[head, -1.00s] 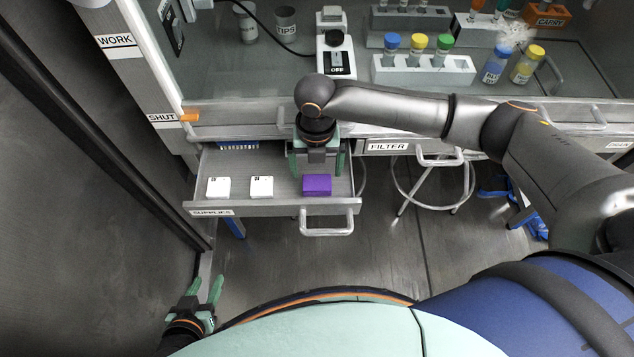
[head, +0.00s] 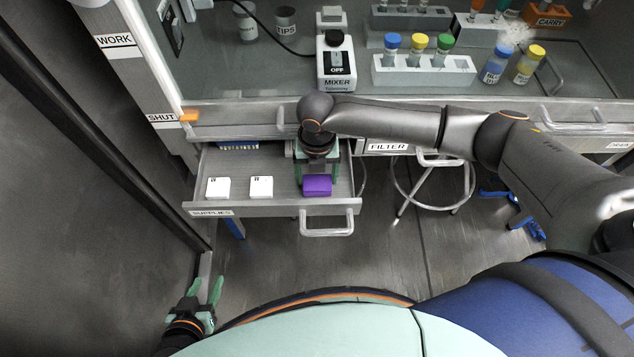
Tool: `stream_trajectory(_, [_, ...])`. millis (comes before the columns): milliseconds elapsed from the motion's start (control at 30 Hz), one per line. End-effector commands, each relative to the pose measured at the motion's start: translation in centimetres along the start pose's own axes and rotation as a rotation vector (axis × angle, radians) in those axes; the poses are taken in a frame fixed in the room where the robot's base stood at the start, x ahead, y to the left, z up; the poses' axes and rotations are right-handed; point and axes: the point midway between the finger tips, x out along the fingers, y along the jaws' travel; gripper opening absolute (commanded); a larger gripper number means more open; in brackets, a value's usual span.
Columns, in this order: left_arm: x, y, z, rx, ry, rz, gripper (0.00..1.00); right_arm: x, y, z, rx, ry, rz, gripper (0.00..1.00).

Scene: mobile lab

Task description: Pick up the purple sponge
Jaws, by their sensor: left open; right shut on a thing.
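The purple sponge (head: 317,186) lies in the open supplies drawer (head: 270,208), at the drawer's right end near its front wall. My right gripper (head: 317,178) reaches down into the drawer from above. Its green fingers are at the two sides of the sponge and are shut on it. The sponge still appears to be at the level of the drawer floor; I cannot tell whether it is lifted at all. My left gripper (head: 206,290) is open and empty, low at the left, outside the drawer.
Two white boxes, one at the left (head: 218,188) and one in the middle (head: 261,187), lie in the drawer left of the sponge. The drawer handle (head: 326,232) sticks out in front. Above is a bench with a mixer (head: 336,62) and a vial rack (head: 423,72).

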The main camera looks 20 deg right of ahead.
Motion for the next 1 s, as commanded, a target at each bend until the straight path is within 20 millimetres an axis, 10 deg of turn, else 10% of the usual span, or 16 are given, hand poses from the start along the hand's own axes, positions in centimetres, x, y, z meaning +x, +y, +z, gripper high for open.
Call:
stream_trajectory(200, [0.0, 0.0, 0.0, 0.0, 0.0, 0.0, 0.47, 0.0, 0.0, 0.0, 0.0, 0.0, 0.0, 0.28])
stream_trajectory(567, [0.0, 0.0, 0.0, 0.0, 0.0, 0.0, 0.47, -0.7, 0.0, 0.1, 0.0, -0.001, 0.001, 0.28])
stream_trajectory(1000, [-0.5, 0.0, -0.6, 0.0, 0.001, 0.0, 0.47, -7.4, -0.1, -3.4, -0.004, -0.002, 0.003, 0.28])
